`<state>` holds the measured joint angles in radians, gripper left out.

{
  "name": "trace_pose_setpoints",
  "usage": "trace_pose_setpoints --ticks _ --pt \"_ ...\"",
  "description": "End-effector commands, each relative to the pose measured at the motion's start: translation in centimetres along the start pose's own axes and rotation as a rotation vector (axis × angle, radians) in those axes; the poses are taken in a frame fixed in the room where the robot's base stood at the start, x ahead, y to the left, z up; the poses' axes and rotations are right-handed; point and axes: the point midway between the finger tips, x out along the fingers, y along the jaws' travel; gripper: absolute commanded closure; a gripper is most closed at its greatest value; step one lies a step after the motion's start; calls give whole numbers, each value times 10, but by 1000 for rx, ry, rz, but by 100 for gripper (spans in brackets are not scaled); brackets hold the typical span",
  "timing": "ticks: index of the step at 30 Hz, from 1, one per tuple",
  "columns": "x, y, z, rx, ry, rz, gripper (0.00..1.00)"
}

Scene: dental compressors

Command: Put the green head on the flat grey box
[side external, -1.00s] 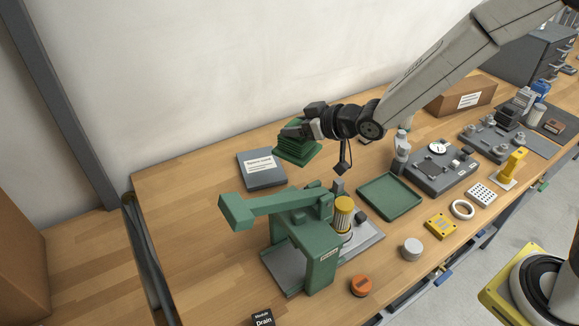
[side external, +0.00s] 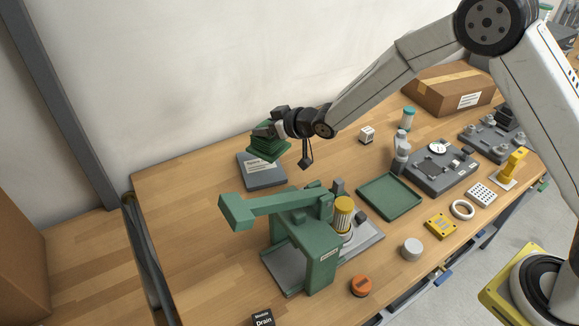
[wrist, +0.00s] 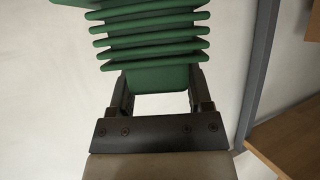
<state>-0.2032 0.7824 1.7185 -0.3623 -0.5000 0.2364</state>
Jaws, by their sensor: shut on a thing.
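The green head (side external: 268,143) is a finned green block, held in the air at the far left of the bench. My gripper (side external: 270,130) is shut on it. In the wrist view the green head (wrist: 152,40) fills the top middle, with the gripper's fingers (wrist: 158,85) on either side of its narrow lower part. The flat grey box (side external: 265,178) lies on the bench near the wall, with a white label partly hidden by the head. In the side view the head appears above the box's far part; the exact height gap cannot be told.
A green press-like stand (side external: 305,240) with a long arm is in front of the box. A green tray (side external: 390,196) lies to the right, with a grey fixture (side external: 438,168) beyond it. A cardboard box (side external: 450,90) stands at the back right. Bare wood lies left of the box.

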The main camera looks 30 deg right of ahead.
Motion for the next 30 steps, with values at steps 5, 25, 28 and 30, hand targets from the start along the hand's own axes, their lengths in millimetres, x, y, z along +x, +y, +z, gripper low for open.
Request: trace_pose_setpoints --ticks 5,25,28,30 --pt "21 3 8 0 5 0 100" --pt "51 6 21 -1 7 0 100" --pt "56 7 24 -1 6 0 100" --pt "59 7 31 0 4 0 100"
